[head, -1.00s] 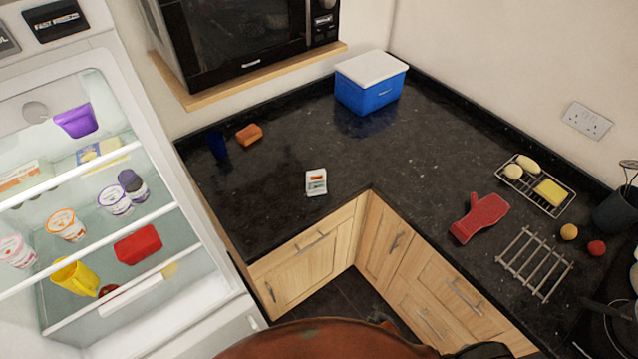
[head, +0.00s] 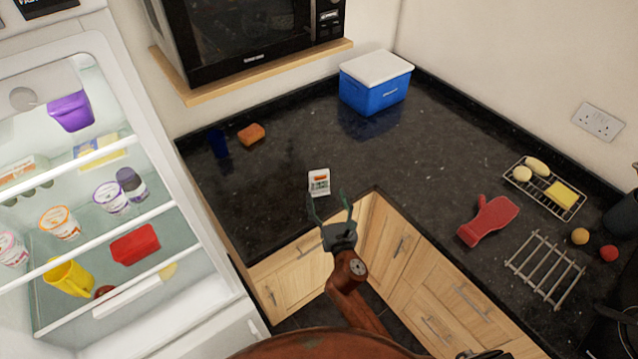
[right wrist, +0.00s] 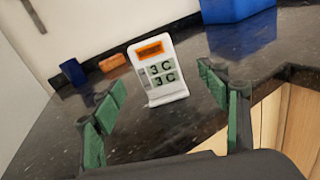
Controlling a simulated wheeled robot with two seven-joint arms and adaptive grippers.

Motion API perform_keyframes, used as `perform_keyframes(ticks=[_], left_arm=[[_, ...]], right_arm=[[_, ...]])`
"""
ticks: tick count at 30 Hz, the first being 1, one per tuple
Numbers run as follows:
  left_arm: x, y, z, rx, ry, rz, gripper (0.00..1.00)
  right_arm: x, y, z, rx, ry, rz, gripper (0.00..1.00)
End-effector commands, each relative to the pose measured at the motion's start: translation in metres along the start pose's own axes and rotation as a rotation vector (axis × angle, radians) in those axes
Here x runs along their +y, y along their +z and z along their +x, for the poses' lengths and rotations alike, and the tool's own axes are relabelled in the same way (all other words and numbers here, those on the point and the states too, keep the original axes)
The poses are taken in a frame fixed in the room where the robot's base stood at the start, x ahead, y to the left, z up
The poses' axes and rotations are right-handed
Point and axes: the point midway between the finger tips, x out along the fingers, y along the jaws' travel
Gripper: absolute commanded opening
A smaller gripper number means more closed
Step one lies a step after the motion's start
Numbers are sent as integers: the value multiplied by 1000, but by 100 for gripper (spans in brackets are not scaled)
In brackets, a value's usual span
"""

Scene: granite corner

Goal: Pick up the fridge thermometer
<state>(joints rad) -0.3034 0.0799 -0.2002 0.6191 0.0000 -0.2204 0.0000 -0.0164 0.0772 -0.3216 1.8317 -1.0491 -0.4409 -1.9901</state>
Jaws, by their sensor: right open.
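The fridge thermometer (head: 319,182) is a small white upright unit with an orange label and grey displays. It stands on the dark granite counter near the inner corner edge. In the right wrist view the thermometer (right wrist: 158,72) faces me, and its two displays each read 3 C. My right gripper (head: 330,204) is open, its fingers pointing at the thermometer from the front edge of the counter. In the right wrist view its green finger pads (right wrist: 165,105) stand wide apart, with the thermometer beyond and between them, not touching. My left gripper is not in view.
A blue cup (head: 218,144) and an orange sponge (head: 251,133) stand back left. A blue cool box (head: 374,88) stands at the back. A red mitt (head: 488,221) and wire rack (head: 545,268) lie right. The open fridge (head: 110,235) is at the left. Counter around the thermometer is clear.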

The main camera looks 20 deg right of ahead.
Motion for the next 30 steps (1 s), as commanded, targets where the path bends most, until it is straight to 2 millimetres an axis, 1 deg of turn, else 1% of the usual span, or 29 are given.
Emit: perform_keyframes(ticks=[1, 4, 11, 18, 21, 24, 30], left_arm=[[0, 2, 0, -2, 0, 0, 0], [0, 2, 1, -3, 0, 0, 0], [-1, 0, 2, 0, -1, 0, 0], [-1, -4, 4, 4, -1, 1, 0], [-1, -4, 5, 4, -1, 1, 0], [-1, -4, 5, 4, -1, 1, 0], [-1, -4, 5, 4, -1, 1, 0]], right_arm=[[7, 3, 3, -11, 15, -40, 68], [13, 7, 11, -24, 26, -81, 68], [12, 9, 35, -24, 27, -81, 68], [8, 12, 68, -23, 27, -78, 68], [8, 12, 78, -22, 27, -78, 68], [8, 12, 81, -21, 27, -78, 68], [8, 12, 81, -21, 27, -78, 67]])
